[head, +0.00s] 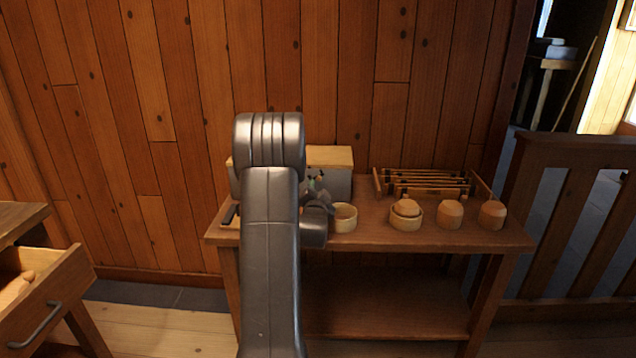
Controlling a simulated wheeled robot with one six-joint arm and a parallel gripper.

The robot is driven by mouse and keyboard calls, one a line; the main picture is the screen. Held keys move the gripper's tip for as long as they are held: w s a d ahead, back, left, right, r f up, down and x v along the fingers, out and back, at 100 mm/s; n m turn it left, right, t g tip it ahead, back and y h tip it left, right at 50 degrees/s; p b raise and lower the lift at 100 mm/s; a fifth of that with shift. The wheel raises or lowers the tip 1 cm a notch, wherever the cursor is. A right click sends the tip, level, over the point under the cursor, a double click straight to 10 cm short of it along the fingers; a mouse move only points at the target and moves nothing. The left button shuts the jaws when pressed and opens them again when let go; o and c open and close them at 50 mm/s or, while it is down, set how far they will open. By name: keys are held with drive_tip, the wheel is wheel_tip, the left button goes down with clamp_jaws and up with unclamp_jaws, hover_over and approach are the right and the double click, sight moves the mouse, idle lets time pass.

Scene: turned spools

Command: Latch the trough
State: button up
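A grey box with a pale wooden top (331,157) stands at the back of the wooden table, partly behind my arm. It may be the trough, but I cannot make out a latch on it. My gripper (317,183) seems to be in front of the box's grey face, just beyond my dark wrist. It is small and mostly covered by my own arm, so its fingers, and whether it touches the box, cannot be told.
A pale round cup (343,218) stands close to the right of my wrist. Farther right are a bowl (406,223) with a wooden piece in it, two turned wooden pieces (450,214) and a slatted rack (428,184). An open drawer (48,298) juts out at the lower left.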

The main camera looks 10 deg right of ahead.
sight(319, 180)
drive_tip(key=x, duration=0.5)
drive_tip(key=shift+w+d, duration=0.1)
drive_tip(key=shift+w, duration=0.25)
clamp_jaws()
